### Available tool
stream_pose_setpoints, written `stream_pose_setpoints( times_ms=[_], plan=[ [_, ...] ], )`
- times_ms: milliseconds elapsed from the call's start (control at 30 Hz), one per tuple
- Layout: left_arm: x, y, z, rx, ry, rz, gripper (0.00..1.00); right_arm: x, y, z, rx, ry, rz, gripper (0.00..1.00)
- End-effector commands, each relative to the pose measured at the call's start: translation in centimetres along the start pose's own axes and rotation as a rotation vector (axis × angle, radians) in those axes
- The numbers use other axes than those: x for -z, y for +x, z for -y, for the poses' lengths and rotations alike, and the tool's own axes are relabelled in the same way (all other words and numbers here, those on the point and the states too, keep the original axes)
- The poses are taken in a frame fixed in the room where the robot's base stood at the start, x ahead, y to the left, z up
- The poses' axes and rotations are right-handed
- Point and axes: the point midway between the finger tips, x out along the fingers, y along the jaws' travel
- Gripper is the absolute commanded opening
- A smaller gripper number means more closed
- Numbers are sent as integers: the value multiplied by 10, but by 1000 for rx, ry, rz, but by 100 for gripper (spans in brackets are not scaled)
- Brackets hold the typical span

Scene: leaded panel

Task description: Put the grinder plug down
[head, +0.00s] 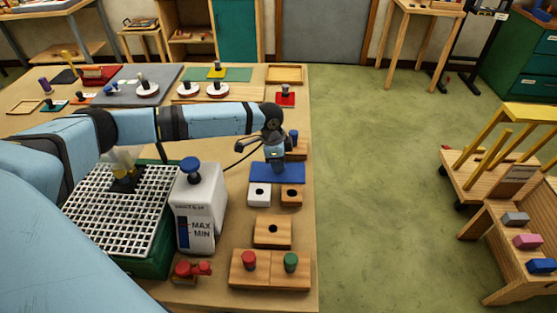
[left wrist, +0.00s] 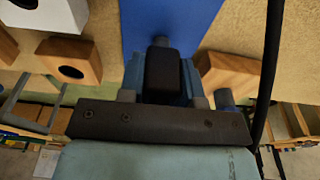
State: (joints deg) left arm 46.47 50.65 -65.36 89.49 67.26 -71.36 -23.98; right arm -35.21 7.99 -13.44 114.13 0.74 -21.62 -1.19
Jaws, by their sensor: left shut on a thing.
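My left gripper (head: 276,160) is above the blue mat (head: 292,177), pointing down. In the left wrist view the left gripper (left wrist: 162,85) is shut on a dark block, the grinder plug (left wrist: 163,70), with the blue mat (left wrist: 170,18) beyond it. I cannot tell whether the plug touches the mat. A black cable (left wrist: 270,75) runs along the right of that view; in the head view a thin dark cable (head: 240,158) curves left from the gripper. My right gripper is not in view.
A white block with a hole (head: 259,194) and a wooden one (head: 291,196) sit just in front of the mat. A wooden block (head: 272,232) and a board with red and green knobs (head: 270,272) are nearer. A white tank (head: 201,205) stands left.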

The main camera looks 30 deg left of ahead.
Motion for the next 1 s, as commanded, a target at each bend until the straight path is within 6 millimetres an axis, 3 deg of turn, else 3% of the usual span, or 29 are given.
stream_pose_setpoints(
  times_ms=[200, 233, 300, 333, 667, 767, 1000],
  plan=[
    [0, 3, 0, 0, -1, 0, 5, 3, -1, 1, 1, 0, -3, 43],
    [0, 2, 0, 0, -1, 0, 38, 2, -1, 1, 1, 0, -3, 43],
    [0, 2, 0, 0, -1, 0, 54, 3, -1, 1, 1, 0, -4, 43],
    [0, 2, 0, 0, -1, 0, 57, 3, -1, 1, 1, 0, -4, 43],
    [0, -2, 0, 1, 0, 0, 57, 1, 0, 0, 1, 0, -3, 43],
    [0, -14, 1, 1, 0, -1, 57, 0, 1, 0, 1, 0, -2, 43],
    [0, -64, 1, 2, -1, -2, 57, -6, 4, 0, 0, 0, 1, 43]
  ],
)
